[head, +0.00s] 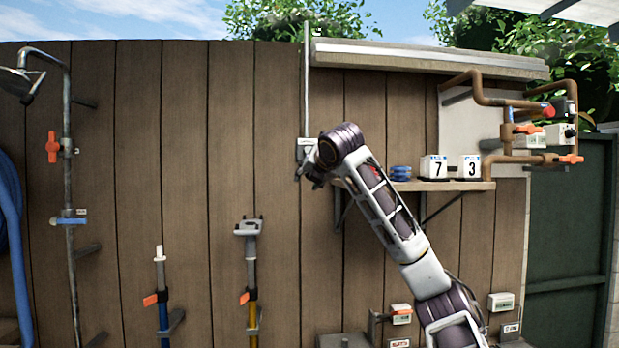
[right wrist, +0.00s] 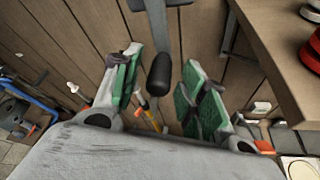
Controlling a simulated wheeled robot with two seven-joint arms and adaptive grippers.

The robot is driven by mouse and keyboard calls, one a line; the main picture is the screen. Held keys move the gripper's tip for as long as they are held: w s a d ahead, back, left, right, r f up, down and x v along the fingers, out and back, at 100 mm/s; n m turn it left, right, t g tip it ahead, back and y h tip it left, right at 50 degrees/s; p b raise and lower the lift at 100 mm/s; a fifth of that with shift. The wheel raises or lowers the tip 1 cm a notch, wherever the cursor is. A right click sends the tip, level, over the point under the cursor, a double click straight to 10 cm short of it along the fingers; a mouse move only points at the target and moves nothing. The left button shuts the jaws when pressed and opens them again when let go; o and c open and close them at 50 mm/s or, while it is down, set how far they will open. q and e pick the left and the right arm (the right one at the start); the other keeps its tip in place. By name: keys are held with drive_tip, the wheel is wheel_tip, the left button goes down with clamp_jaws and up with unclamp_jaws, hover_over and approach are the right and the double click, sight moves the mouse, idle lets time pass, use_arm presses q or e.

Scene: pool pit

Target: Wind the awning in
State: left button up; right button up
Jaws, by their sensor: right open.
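A long, pale awning housing (head: 430,58) runs along the top of the wooden wall. A thin vertical rod (head: 306,90) comes down beside its left end to a small pale box on the wall. My right gripper (head: 314,174) is at this box and partly hides what is below it. In the right wrist view, my right gripper (right wrist: 160,92) is open, with green pads on both fingers. A black crank knob (right wrist: 160,75) on a grey bar lies between the fingers, with visible gaps on both sides. My left gripper is not in view.
A wooden shelf (head: 450,186) right of the gripper holds blue discs (head: 400,172) and number blocks; its edge is close in the wrist view. Copper pipes (head: 480,98) are at the right. A shower pipe (head: 68,150) and two poles stand left.

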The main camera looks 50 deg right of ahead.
drive_tip(key=v, duration=1.2)
idle(0.3)
drive_tip(key=shift+r, duration=0.1)
idle(0.5)
